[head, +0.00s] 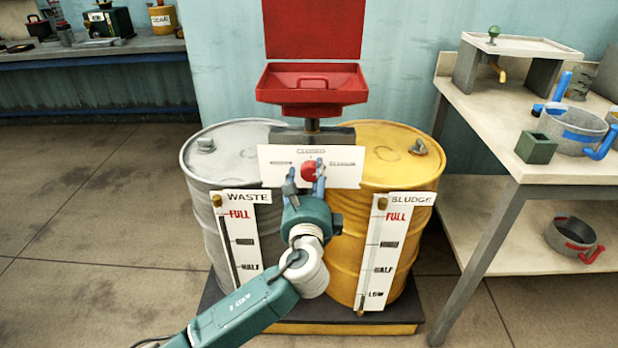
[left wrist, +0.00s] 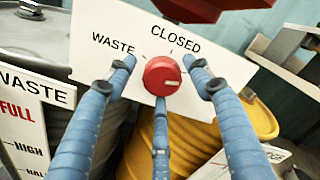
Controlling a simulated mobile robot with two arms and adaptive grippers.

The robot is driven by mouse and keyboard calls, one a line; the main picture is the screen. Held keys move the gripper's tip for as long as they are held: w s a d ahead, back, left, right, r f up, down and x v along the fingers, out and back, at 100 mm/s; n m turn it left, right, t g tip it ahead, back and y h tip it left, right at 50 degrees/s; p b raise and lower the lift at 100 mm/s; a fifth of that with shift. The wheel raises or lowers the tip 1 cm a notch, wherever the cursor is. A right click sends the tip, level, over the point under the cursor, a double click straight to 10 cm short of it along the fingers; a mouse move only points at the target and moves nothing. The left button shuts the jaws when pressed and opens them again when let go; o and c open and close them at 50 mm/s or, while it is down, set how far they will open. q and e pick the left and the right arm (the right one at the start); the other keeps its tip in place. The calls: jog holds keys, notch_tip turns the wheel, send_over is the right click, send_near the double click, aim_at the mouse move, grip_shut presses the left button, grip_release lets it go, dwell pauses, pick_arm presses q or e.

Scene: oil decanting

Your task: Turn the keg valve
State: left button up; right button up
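The red valve knob (head: 308,171) is on a white plate (head: 268,163) between the two drums. It also shows in the left wrist view (left wrist: 161,76), with a small white mark on its right side. There the plate reads WASTE at left and CLOSED at top; the label at right is hidden. My left gripper (head: 305,168) is in front of the knob, its blue fingers spread around it. In the left wrist view (left wrist: 161,70), gaps show between the side fingers and the knob; the lower finger overlaps the knob's bottom edge, contact unclear. My right gripper is not in view.
A grey WASTE drum (head: 205,160) and a yellow SLUDGE drum (head: 425,165) stand on a dark base. A red open hopper (head: 312,80) is above the plate. A table (head: 490,110) with pots stands at right; a workbench (head: 90,52) is at back left.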

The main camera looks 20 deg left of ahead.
pick_arm(q)
jog(key=c, duration=0.7)
